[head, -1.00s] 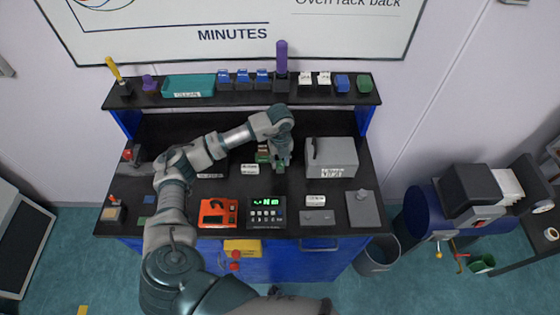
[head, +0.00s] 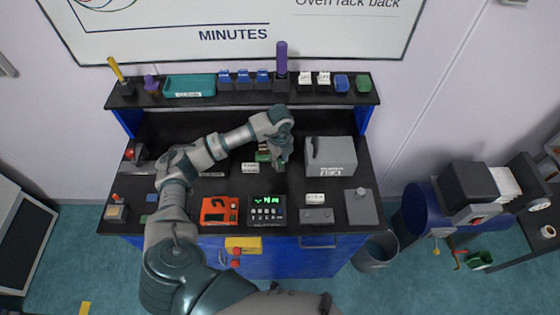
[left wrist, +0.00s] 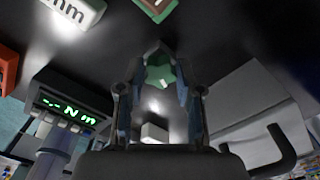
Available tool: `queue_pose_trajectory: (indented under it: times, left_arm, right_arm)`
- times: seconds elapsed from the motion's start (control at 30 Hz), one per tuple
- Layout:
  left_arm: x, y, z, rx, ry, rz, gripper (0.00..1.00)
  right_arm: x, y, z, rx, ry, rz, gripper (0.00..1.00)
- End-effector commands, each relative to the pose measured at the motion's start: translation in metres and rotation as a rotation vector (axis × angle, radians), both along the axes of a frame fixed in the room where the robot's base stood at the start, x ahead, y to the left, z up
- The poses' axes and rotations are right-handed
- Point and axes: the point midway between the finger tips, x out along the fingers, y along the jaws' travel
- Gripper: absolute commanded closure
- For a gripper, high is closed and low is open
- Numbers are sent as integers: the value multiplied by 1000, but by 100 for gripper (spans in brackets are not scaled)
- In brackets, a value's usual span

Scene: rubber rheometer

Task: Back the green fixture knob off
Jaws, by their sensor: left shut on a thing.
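The green knob (left wrist: 160,72) shows in the left wrist view between the two fingertips of my left gripper (left wrist: 160,80). The fingers are shut on its sides. In the head view my left gripper (head: 281,160) reaches down at the middle of the bench, just right of a small fixture with green and red parts (head: 263,152). The gripper hides the knob there. A small pale block (left wrist: 154,133) shows between the fingers, nearer the palm. My right gripper is in neither current view.
A grey box with a handle (head: 331,157) stands close right of the gripper. A meter with a green "Nm" display (head: 267,211) and an orange device (head: 219,210) stand in front. A loaded shelf (head: 225,98) runs behind. Small white label blocks (head: 250,168) lie nearby.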

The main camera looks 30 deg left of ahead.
Motion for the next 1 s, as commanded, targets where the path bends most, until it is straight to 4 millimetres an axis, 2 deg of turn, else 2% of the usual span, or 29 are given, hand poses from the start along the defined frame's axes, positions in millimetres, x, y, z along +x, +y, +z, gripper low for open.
queue_pose_trajectory:
  times: [0.23,0.5,0.53,0.57,0.6,1.0]
  left_arm:
    - [-3,-2,0,-1,9,320,100]
    - [-3,-2,-3,0,9,362,100]
    - [-3,-2,-3,0,9,361,57]
    - [-3,-2,-3,0,9,361,50]
    - [-3,-2,-3,0,8,361,48]
    - [-2,1,-1,-1,2,331,48]
  right_arm:
    - [1,2,20,2,-1,-1,60]
    - [1,2,19,2,-1,-1,60]
    - [1,2,19,2,-1,-1,60]
    - [1,2,19,2,-1,-1,60]
    - [1,2,19,2,-1,-1,60]
    - [1,2,17,2,-1,-1,60]
